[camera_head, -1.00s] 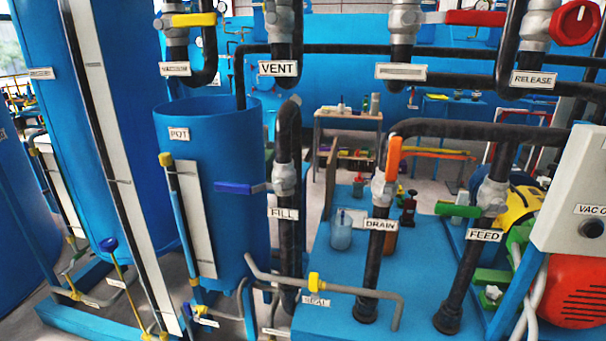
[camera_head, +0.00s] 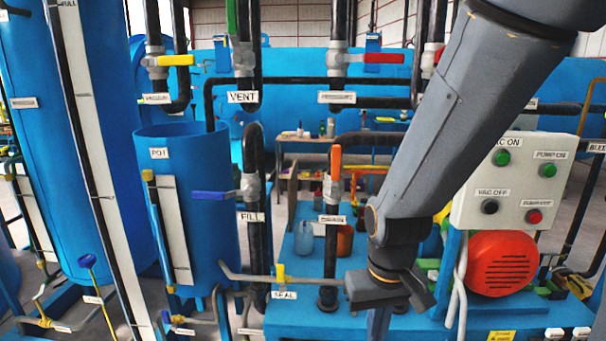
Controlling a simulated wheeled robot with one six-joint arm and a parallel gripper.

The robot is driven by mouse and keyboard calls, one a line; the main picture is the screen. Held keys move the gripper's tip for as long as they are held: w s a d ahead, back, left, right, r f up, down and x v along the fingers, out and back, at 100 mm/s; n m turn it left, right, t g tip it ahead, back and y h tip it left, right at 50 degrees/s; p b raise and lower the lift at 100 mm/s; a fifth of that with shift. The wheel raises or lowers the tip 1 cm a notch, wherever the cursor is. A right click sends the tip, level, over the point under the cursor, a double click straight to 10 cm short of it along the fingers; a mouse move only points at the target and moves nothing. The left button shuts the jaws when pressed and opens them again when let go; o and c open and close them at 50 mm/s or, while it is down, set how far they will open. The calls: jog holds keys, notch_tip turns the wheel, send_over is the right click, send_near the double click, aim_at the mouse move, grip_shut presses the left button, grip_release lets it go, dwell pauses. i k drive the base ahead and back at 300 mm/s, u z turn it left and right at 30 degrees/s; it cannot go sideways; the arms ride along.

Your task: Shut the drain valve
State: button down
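The drain valve has an orange lever (camera_head: 336,160) that stands upright, in line with its dark vertical pipe. The DRAIN label (camera_head: 332,219) is on that pipe below the valve. My grey arm comes down from the top right, and its wrist end is to the right of the drain pipe and below the lever.
The FILL valve's blue lever (camera_head: 211,195) lies left of the drain pipe. A yellow SEAL handle (camera_head: 280,273) and its grey pipe run low in front. The control box (camera_head: 515,190) and red motor (camera_head: 503,264) stand right of my arm, which hides the FEED pipe.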

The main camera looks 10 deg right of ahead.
aim_at(336, 150)
jog(key=z, duration=1.6)
jog(key=k, duration=0.8)
jog(key=u, duration=1.2)
jog(key=i, duration=0.5)
